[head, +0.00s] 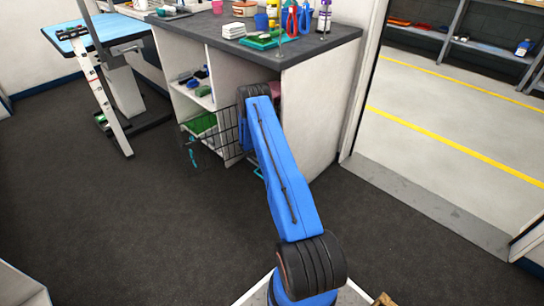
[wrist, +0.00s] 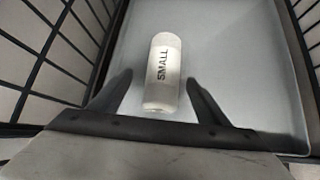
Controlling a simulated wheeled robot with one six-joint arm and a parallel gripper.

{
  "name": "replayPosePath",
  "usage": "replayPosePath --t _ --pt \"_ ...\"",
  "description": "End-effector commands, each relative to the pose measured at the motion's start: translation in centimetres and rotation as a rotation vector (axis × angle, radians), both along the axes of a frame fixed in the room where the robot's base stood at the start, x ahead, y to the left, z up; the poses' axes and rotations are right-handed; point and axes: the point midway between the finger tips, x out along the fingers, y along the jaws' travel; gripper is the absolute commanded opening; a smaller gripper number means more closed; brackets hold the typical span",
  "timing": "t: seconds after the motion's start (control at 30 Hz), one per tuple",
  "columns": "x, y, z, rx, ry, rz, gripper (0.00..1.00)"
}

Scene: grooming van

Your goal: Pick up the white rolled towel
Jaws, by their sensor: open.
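A white roll marked "SMALL" (wrist: 163,62), which fits the white rolled towel, lies on a pale grey tray floor (wrist: 225,45) in the wrist view. My gripper (wrist: 158,79) is open, with one dark finger on each side of the roll's near part. Gaps show between the fingers and the roll, and I cannot tell how high the fingers are above the floor. In the head view my blue arm reaches to the shelf unit and hides my gripper; the roll is not visible there.
Black wire bars stand close on both sides of my gripper in the wrist view. In the head view a black wire crate (head: 228,149) stands at the open shelf unit (head: 230,72), under a dark counter (head: 310,57) with several items. Dark floor (head: 130,230) at left is clear.

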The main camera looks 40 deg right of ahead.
Motion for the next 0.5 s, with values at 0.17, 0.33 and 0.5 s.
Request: replayPosePath --t 0.17,0.33,0.5 --pt "-0.4 -1.8 -2.0 0.0 0.001 -0.003 0.7" --pt "0.1 -2.9 -3.0 -0.001 0.0 -0.002 0.7" --pt "0.2 -3.2 -3.3 0.0 0.001 -0.001 0.7"
